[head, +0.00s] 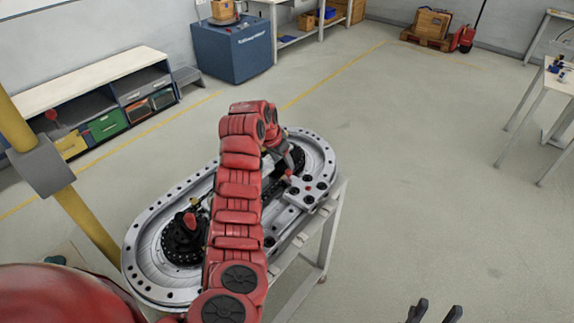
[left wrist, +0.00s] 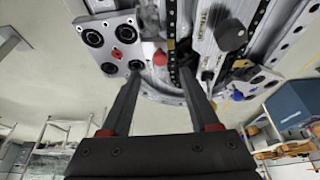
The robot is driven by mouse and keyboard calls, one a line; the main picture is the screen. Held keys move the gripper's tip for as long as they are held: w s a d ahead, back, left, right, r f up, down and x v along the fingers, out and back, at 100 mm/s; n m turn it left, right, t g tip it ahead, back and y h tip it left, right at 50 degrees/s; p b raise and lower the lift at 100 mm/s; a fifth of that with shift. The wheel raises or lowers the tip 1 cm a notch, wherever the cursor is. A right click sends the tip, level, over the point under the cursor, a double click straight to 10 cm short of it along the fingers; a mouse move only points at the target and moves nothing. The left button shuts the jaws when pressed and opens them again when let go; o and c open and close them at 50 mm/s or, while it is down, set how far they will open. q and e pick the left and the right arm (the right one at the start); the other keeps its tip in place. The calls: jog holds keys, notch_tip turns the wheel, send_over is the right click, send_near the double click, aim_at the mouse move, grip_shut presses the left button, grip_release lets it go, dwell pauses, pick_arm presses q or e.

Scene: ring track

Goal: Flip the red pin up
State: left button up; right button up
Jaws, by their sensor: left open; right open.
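The silver oval ring track (head: 140,255) stands on a grey frame, partly hidden by my red left arm. A plate with black round caps (head: 310,192) sits on its right side. A small red knob (head: 280,188) shows by the plate; in the left wrist view a red knob (left wrist: 160,57) lies between and just beyond my fingertips. I cannot tell for sure that it is the red pin, or its tilt. My left gripper (left wrist: 160,76) is open and empty over the track. My right gripper (head: 433,311) is open at the bottom edge, away from the track.
A black hub with a red top (head: 190,220) sits at the track's left end. A yellow post (head: 90,215) stands left of the track. A shelf bench (head: 90,85) and a blue cabinet (head: 232,48) line the wall. The floor right of the track is clear.

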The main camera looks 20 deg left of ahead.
aim_at(288, 171)
pick_arm(q)
jog(key=shift+p+x, duration=0.7)
jog(key=shift+x, duration=2.3)
grip_shut()
